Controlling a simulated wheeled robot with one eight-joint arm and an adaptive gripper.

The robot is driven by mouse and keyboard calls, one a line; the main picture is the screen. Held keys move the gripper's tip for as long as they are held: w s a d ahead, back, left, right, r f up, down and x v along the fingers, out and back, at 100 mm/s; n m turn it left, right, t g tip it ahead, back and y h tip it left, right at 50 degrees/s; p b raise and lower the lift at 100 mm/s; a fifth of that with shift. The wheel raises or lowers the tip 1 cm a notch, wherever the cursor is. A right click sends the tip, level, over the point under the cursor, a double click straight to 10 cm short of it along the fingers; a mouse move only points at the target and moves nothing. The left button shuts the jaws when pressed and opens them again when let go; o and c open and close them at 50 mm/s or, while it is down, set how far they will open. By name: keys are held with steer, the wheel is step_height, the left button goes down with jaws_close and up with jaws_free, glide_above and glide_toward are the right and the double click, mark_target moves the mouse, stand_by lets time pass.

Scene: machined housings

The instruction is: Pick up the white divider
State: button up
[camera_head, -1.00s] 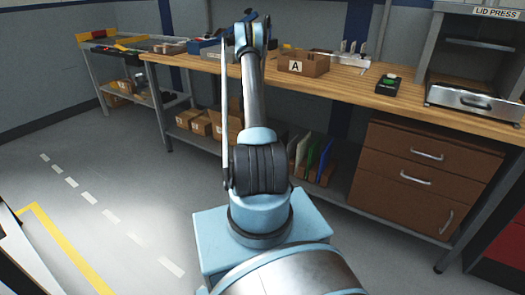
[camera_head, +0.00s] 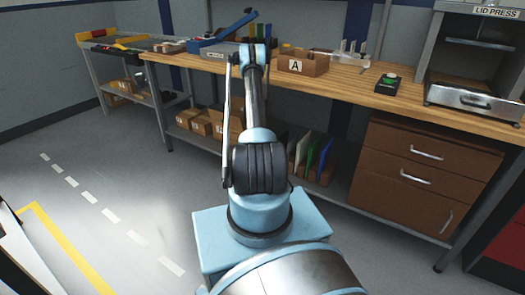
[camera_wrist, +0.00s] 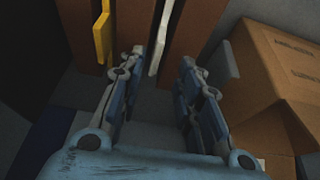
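The white divider (camera_head: 301,148) stands upright in a brown rack on the lower shelf under the bench, just right of my arm in the head view. In the wrist view a thin white divider (camera_wrist: 160,38) stands in a brown slotted holder, ahead of my gripper (camera_wrist: 162,60) and in line with the gap between its fingers. My gripper is open, with empty space showing between the fingers; contact with the divider cannot be made out. My gripper is hidden behind my arm in the head view.
A yellow divider (camera_wrist: 102,35) stands left of the white one. Green (camera_head: 313,155) and blue (camera_head: 323,160) dividers show in the head view. A cardboard box (camera_wrist: 268,75) is close to the right finger. The bench top (camera_head: 340,85) lies above the shelf.

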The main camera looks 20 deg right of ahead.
steer(key=x, duration=0.4)
steer(key=shift+s+f, duration=0.1)
steer(key=shift+s, duration=0.15)
jaws_close()
